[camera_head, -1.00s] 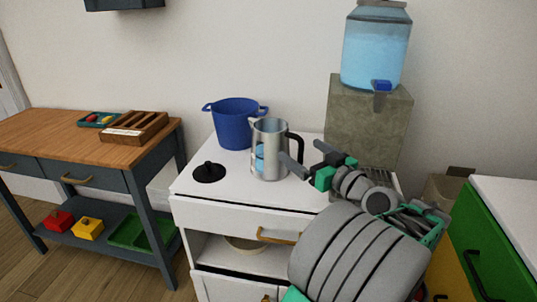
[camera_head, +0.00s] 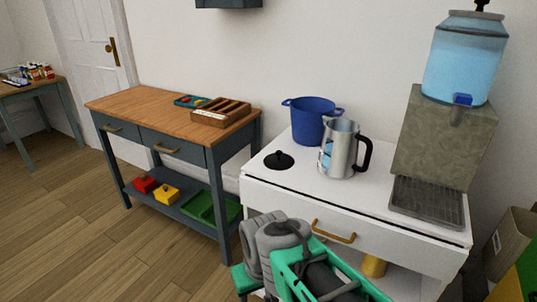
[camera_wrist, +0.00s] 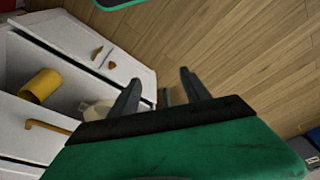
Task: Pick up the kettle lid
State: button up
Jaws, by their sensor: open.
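The kettle lid (camera_head: 279,160) is a black disc with a knob. It lies on the left part of the white cabinet top (camera_head: 294,180), left of the kettle and apart from it. The steel kettle (camera_head: 340,152) stands upright and open, with a black handle on its right. My gripper (camera_wrist: 163,80) is open and empty in the wrist view, its two dark fingers apart and pointing past the cabinet front at the floor. In the head view my arm is folded low before the cabinet, and the fingertips are not clear there. The lid is not in the wrist view.
A blue pot (camera_head: 311,122) stands behind the kettle. A water dispenser (camera_head: 464,60) on a stone block (camera_head: 443,140) stands at the right, with a drip tray (camera_head: 427,200). A wooden-topped table (camera_head: 160,109) stands left. The floor (camera_head: 80,220) at left is clear.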

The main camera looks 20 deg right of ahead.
aim_at(279, 161)
jog(key=u, duration=0.4)
jog(key=i, duration=1.6)
jog(key=u, duration=0.4)
